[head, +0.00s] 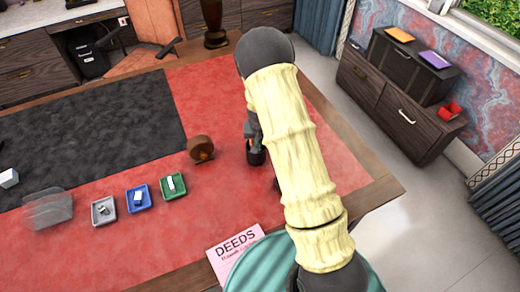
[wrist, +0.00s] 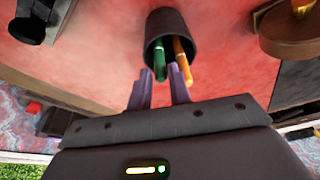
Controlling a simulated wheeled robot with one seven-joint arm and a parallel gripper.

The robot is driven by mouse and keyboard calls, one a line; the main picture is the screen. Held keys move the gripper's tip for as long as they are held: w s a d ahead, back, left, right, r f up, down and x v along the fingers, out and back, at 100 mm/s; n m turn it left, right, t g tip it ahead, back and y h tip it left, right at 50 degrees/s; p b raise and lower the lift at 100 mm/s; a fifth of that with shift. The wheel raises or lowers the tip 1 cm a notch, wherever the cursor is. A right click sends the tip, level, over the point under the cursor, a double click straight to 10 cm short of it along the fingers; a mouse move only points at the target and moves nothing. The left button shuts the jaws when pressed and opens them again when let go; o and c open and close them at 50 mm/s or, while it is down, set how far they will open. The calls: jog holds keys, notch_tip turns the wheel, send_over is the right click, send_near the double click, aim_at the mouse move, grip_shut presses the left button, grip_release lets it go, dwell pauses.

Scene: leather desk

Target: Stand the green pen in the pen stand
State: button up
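The pen stand (wrist: 164,22) is a dark round cup, its mouth facing the camera in the wrist view. The green pen (wrist: 159,62) is inside it, its end sticking out of the mouth and leaning on the rim. An orange pen (wrist: 182,64) sticks out beside it. My gripper (wrist: 160,84) has two purple fingers set apart, just off the green pen's end; neither finger visibly grips it. In the head view my arm covers most of the gripper and stand.
A round brown wooden object (head: 201,148) stands left of the gripper; it also shows in the wrist view (wrist: 290,32). Grey (head: 104,211), blue (head: 138,199) and green (head: 173,186) trays hold small items. A pink DEEDS folder (head: 233,250) lies at the front edge.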

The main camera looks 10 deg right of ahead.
aim_at(260, 142)
jog(key=shift+p+x, duration=0.5)
jog(key=shift+x, duration=1.4)
jog(key=shift+w, duration=0.15)
jog(key=shift+r, duration=0.1)
jog(key=shift+c, duration=0.3)
grip_shut()
